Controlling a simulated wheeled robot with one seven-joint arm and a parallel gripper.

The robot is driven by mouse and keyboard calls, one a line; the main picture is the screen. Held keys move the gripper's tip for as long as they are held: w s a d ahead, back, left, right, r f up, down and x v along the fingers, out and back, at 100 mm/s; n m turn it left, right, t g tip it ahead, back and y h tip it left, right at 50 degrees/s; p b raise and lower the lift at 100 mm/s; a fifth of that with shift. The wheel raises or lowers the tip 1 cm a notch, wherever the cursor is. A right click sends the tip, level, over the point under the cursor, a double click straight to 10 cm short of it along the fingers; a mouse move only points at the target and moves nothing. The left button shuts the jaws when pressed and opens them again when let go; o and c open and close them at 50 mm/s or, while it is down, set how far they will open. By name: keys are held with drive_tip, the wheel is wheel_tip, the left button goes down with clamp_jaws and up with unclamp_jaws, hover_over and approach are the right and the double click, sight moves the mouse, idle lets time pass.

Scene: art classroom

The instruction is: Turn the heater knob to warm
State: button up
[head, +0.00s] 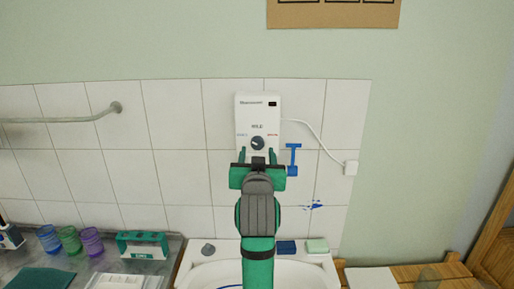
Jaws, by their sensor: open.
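The heater (243,116) is a white box on the tiled wall, with a small dark display at its upper right. Its dark round knob (258,143) sits in the lower middle of the front, with a blue mark to its left and a red mark to its right. The knob's pointer setting is too small to tell. My gripper (258,155) is open, its two green fingers pointing up at the heater just below the knob. The fingers appear on either side below the knob, and I cannot tell whether they touch the heater. The gripper hides the heater's bottom edge.
A white cable runs from the heater to a wall socket (351,168). A blue tool (293,158) hangs right of the heater. Below is a white sink (190,271) with a blue block (286,247) and a green sponge (317,246) on its rim. Cups (70,239) stand left.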

sight(258, 145)
drive_tip(key=w, duration=0.5)
drive_tip(key=shift+w, duration=0.15)
drive_tip(key=shift+a, duration=0.15)
drive_tip(key=shift+d, duration=0.2)
drive_tip(key=shift+c, duration=0.6)
drive_tip(key=c, duration=0.9)
